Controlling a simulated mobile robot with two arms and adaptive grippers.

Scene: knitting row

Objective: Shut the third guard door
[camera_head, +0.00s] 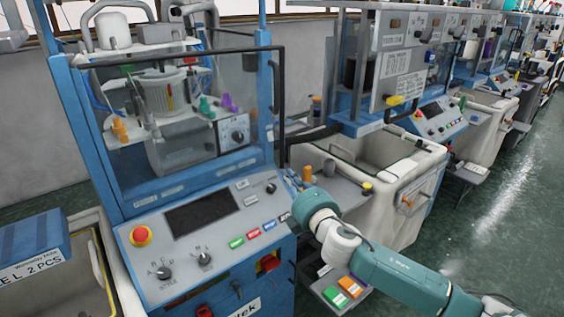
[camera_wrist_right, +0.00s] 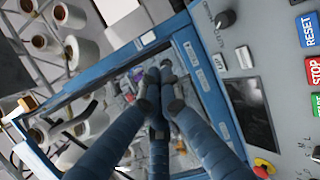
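The guard door (camera_head: 245,88) of the nearest machine is a clear panel with a thin dark edge and a dark upright bar at its right side. It appears ajar, because that edge lies right of the blue post. I cannot tell whether it counts as the third door. My right arm reaches in from the lower right to the machine's right side; its fingers are hard to make out there. In the wrist view my right gripper (camera_wrist_right: 158,82) has its blue fingers drawn together with nothing seen between them, before the blue-framed opening. My left gripper is not in view.
The nearest control panel (camera_head: 220,215) has a red stop button (camera_head: 141,236), knobs and coloured buttons. A white bin (camera_head: 385,150) stands to the right. More machines line up toward the back right, beside clear green floor (camera_head: 500,200). Yarn cones (camera_wrist_right: 75,55) show in the wrist view.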

